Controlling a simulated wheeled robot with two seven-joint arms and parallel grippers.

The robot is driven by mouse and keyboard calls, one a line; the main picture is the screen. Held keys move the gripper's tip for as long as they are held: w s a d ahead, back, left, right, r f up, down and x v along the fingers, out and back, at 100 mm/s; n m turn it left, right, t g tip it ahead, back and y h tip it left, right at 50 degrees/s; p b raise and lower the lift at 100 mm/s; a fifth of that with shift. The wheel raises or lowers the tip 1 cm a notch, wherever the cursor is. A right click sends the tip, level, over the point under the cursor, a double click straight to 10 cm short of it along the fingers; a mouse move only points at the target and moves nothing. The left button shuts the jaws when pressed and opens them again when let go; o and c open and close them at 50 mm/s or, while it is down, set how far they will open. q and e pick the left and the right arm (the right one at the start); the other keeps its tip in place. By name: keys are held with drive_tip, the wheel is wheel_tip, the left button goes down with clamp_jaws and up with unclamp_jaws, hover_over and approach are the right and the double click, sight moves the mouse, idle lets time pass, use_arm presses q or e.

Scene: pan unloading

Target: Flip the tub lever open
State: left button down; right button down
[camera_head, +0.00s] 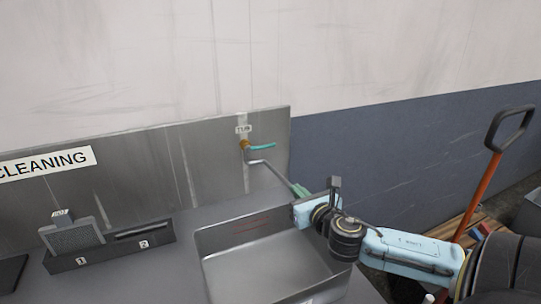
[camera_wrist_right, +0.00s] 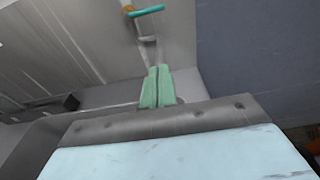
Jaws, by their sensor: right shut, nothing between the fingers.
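The tub lever (camera_head: 262,147) is a small teal handle on a brass-coloured valve (camera_head: 244,144), on the steel backsplash under a small label. It points to the right, roughly level. A grey spout (camera_head: 262,163) comes out below it. In the right wrist view the lever (camera_wrist_right: 147,11) is at the top, beyond my fingertips. My right gripper (camera_head: 297,189) is shut and empty, with green fingers side by side, below and right of the lever, apart from it. It also shows in the right wrist view (camera_wrist_right: 157,70). My left gripper is not in view.
A grey tub (camera_head: 222,270) stands below the spout, under my right arm. A numbered holder (camera_head: 110,250) with a brush-like block (camera_head: 73,236) is at left. An orange-shafted tool with a black handle (camera_head: 508,128) leans at right. Wall space above the backsplash is clear.

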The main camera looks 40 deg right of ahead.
sight(262, 147)
drive_tip(key=b+x, duration=0.1)
drive_tip(key=x, duration=1.7)
drive_tip(key=shift+w, duration=0.3)
drive_tip(key=r, duration=0.1)
drive_tip(key=r+p, duration=0.1)
drive_tip(key=r, duration=0.2)
drive_tip(key=shift+s+a, duration=0.15)
drive_tip(key=shift+s, duration=0.15)
drive_tip(key=shift+r+n+p, duration=0.2)
drive_tip(key=shift+n+p, duration=0.1)
drive_tip(key=shift+p, duration=0.35)
